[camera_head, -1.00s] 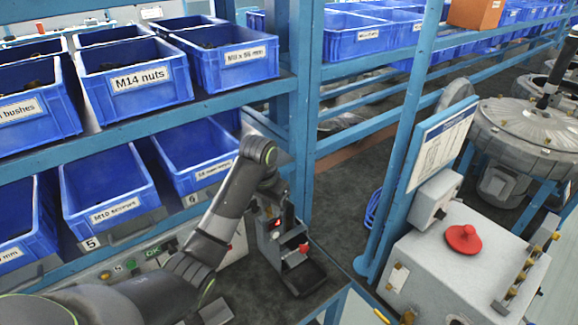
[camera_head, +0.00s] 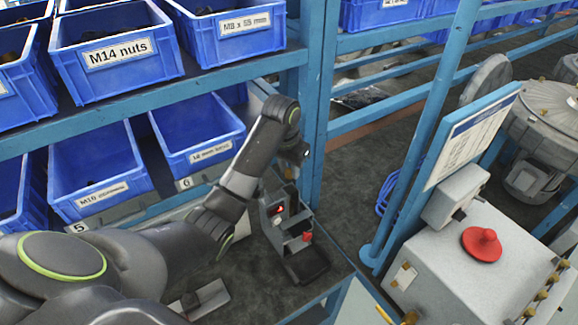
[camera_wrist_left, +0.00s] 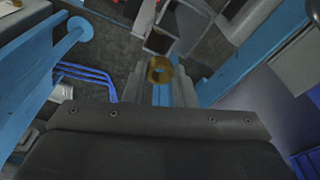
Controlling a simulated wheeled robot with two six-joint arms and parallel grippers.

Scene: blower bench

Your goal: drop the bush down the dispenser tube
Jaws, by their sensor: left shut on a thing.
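The bush (camera_wrist_left: 159,69) is a small brass ring. It shows in the left wrist view, held between the fingertips of my left gripper (camera_wrist_left: 159,80). In the head view my left gripper (camera_head: 294,152) hangs just above the grey dispenser (camera_head: 275,222), which has a red light and a red part on its front. My right gripper is out of view.
Blue bins, including the M14 nuts bin (camera_head: 115,55), fill the shelves at left. A blue rack post (camera_head: 318,100) stands close to the right of my left gripper. A grey control box with a red button (camera_head: 481,243) stands at right.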

